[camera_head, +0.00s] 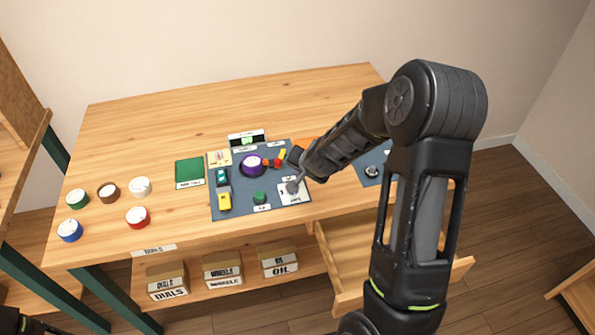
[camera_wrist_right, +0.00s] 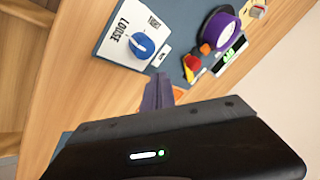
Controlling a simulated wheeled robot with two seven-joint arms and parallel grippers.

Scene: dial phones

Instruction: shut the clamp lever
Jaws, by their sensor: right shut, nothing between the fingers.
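On the grey-blue board (camera_head: 232,205) is a small red and yellow piece (camera_head: 280,158) beside a purple dial (camera_head: 252,166). It also shows in the wrist view as a red, orange and yellow piece (camera_wrist_right: 192,68); I cannot tell surely that it is the clamp lever. A blue knob (camera_wrist_right: 142,45) with a white pointer sits on a white plate marked LOOSE (camera_wrist_right: 117,32). That plate also shows in the head view (camera_head: 297,197). My right gripper (camera_wrist_right: 158,88) is shut and empty, its tips at the board near the plate. My left gripper is not visible.
A green square (camera_head: 190,171) and several coloured dials, including a red one (camera_head: 137,217), lie to the left on the wooden table (camera_head: 150,115). A small display (camera_head: 247,139) stands behind the board. An open drawer (camera_head: 345,260) juts out in front. The table's back is clear.

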